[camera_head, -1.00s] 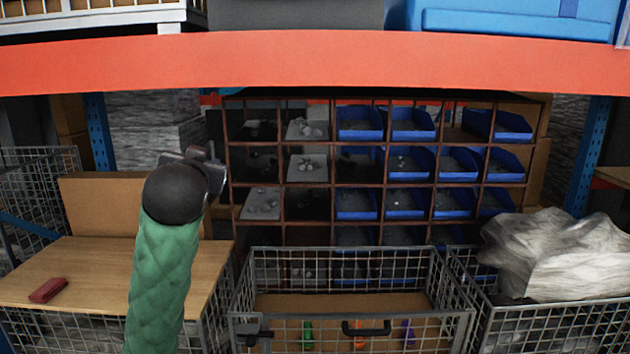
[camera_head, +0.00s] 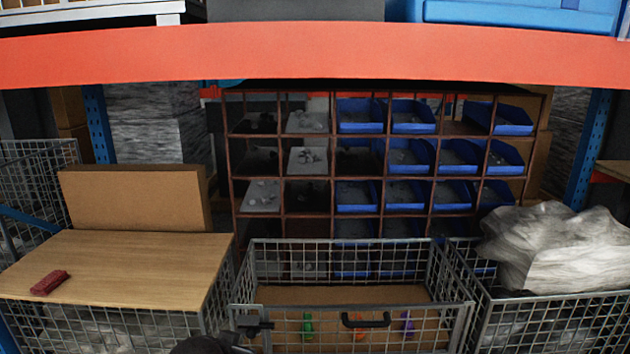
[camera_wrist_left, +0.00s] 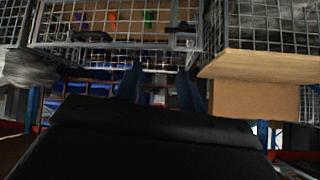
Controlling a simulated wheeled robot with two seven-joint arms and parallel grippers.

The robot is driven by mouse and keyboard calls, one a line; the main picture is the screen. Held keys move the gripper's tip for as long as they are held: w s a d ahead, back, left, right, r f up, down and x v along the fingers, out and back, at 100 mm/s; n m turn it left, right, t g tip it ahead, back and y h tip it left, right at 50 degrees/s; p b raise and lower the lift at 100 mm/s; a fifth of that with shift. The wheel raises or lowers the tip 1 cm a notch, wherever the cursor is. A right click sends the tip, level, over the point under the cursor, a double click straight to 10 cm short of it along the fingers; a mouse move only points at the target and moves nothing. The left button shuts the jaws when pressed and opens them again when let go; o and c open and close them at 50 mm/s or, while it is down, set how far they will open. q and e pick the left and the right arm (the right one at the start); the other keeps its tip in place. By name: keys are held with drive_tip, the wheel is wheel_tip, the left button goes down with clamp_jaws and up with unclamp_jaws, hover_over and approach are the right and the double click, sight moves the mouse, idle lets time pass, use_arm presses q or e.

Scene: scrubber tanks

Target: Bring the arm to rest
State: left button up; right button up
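My left arm shows only as a dark piece (camera_head: 207,344) at the bottom edge of the head view, in front of the wire basket. The rest of that arm is out of frame. In the left wrist view, which looks upside down, my left gripper (camera_wrist_left: 159,78) has two dark fingers with a gap between them. Nothing shows held between them. The gripper points toward the baskets and shelf. My right gripper is in neither view.
The wire basket (camera_head: 350,308) holds small green (camera_head: 307,326), orange (camera_head: 360,333) and purple (camera_head: 407,325) items. A wooden tabletop (camera_head: 130,262) at left carries a red object (camera_head: 49,282). A wrapped bundle (camera_head: 560,250) sits at right. A shelf with blue bins (camera_head: 410,118) stands behind.

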use_arm(q)
drive_tip(key=s+d+f+g, duration=0.1)
drive_tip(key=s+f+g, duration=0.6)
drive_tip(key=s+f, duration=1.8)
drive_tip(key=s, duration=0.4)
drive_tip(key=shift+d+n, duration=0.2)
drive_tip(key=shift+n, duration=0.2)
drive_tip(key=shift+g, duration=0.3)
